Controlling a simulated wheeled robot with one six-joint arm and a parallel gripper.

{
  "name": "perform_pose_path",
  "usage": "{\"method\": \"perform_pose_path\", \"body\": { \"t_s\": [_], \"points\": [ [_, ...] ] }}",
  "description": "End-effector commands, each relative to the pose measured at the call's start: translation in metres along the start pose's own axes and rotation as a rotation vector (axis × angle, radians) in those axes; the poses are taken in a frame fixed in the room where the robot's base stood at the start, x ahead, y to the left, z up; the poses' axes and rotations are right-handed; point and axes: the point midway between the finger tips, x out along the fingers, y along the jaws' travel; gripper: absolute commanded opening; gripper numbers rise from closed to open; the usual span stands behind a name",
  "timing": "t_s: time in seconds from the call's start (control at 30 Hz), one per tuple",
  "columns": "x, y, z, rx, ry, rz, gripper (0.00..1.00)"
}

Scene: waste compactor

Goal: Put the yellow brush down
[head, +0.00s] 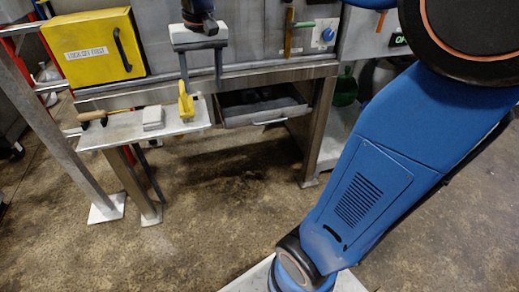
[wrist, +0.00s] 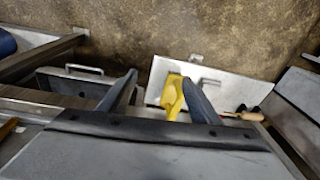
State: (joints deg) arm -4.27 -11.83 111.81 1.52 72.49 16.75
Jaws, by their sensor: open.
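The yellow brush (head: 186,108) is at the right end of a pale shelf (head: 128,132) in the head view. It shows in the wrist view (wrist: 173,98) over the same shelf (wrist: 235,82). My gripper (head: 202,86) is above the shelf's right end, pointing down, with its fingers spread apart. In the wrist view my gripper (wrist: 158,88) has the brush right beside its right finger, not centred between the fingers. I cannot tell whether that finger touches the brush. The brush's lower end appears to meet the shelf top; its far side is hidden.
An open drawer (head: 262,112) is just right of the shelf. A yellow box (head: 95,48) is on the machine face at the upper left. The floor in front is clear.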

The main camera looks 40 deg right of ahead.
Motion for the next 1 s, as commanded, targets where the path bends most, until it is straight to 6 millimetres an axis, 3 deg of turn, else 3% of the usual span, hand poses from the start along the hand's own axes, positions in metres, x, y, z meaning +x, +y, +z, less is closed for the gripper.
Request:
{"method": "perform_pose_path", "body": {
  "t_s": [0.03, 0.27, 0.6, 0.8, 1.0],
  "points": [
    [0.0, 0.008, 0.017, -0.012, 0.02, -0.003, 0.58],
    [0.011, 0.038, 0.084, -0.077, 0.101, -0.011, 0.58],
    [0.052, 0.077, 0.177, -0.175, 0.22, -0.007, 0.58],
    [0.077, 0.091, 0.212, -0.218, 0.27, 0.0, 0.58],
    [0.087, 0.095, 0.224, -0.233, 0.288, 0.003, 0.58]
  ]
}}
